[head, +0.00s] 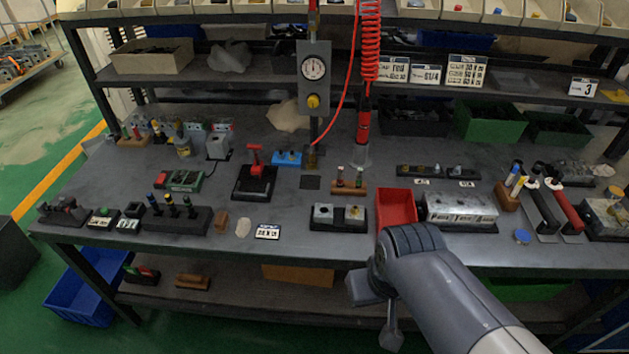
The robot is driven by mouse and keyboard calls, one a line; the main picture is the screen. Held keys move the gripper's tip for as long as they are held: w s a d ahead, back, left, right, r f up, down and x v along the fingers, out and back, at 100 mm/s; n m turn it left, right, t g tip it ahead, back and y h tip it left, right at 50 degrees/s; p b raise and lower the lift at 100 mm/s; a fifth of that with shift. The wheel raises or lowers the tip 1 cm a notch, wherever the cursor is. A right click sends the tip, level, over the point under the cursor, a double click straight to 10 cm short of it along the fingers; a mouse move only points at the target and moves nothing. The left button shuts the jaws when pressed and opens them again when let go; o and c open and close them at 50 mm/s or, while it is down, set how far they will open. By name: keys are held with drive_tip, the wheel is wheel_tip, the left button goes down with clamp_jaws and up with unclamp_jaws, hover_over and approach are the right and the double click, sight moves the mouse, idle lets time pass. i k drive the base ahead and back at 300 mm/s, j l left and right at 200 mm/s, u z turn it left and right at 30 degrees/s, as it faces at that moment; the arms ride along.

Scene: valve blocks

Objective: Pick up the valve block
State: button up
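No part is plainly marked as the valve block. One candidate is a long silver metal block (460,209) on a dark base near the front edge, right of the red bin.
A red bin (396,208) stands between the candidates, just beyond my arm. A red coiled hose (370,45) and a gauge post (314,75) rise behind. Tools with black and red handles (566,208) lie at right. Bare tabletop (300,250) shows at the front middle.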

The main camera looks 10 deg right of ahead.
sight(324, 214)
drive_tip(key=i+j+z, duration=0.25)
drive_tip(key=j, duration=0.55)
drive_tip(key=j+z, duration=0.25)
drive_tip(key=j, duration=0.55)
drive_tip(key=k, duration=0.05)
